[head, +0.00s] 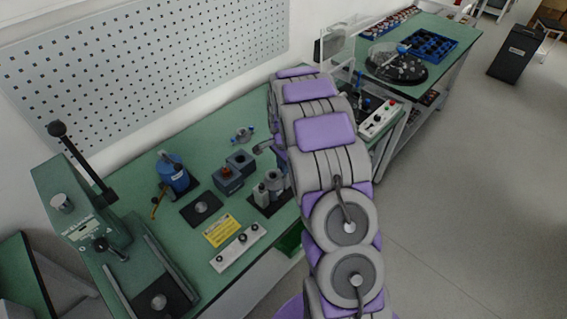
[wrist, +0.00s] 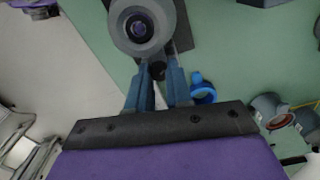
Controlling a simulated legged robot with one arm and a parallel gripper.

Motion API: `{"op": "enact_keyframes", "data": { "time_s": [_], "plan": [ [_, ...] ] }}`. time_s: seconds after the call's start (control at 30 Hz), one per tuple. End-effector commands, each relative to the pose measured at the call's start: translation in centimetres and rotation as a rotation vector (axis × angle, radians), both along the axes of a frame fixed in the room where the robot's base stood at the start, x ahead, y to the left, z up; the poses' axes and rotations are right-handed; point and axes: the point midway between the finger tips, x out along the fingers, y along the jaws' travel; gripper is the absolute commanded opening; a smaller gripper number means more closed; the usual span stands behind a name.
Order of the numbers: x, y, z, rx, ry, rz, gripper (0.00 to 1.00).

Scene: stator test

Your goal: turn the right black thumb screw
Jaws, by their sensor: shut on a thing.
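In the wrist view my gripper (wrist: 157,78) points at a grey round fixture (wrist: 140,28) with a dark centre. Its two blue-grey fingers are close together, shut on a small dark part (wrist: 159,73) at the fixture's near side. This part looks like the black thumb screw, but the fingers hide most of it, so its turn angle cannot be told. In the head view my arm covers most of the gripper and the contact. Grey cylinders (head: 261,194) on a black base stand just left of my arm there.
A blue ring-shaped part (wrist: 203,90) lies right of the fingers. The green bench (head: 205,150) also holds a blue device (head: 173,175), small dark blocks (head: 229,180), a yellow label (head: 220,231), a white strip with black knobs (head: 238,247) and a lever press (head: 85,225).

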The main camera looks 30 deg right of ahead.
Motion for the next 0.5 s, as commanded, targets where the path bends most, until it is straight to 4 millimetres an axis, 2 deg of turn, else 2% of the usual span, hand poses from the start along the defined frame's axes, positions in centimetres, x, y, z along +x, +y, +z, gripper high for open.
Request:
{"op": "enact_keyframes", "data": {
  "time_s": [0.47,0.5],
  "plan": [
    [0.08,0.02,-0.01,-0.001,-0.001,-0.014,0.0],
    [0.08,0.02,-0.01,-0.001,-0.001,-0.013,0.23]
  ]
}}
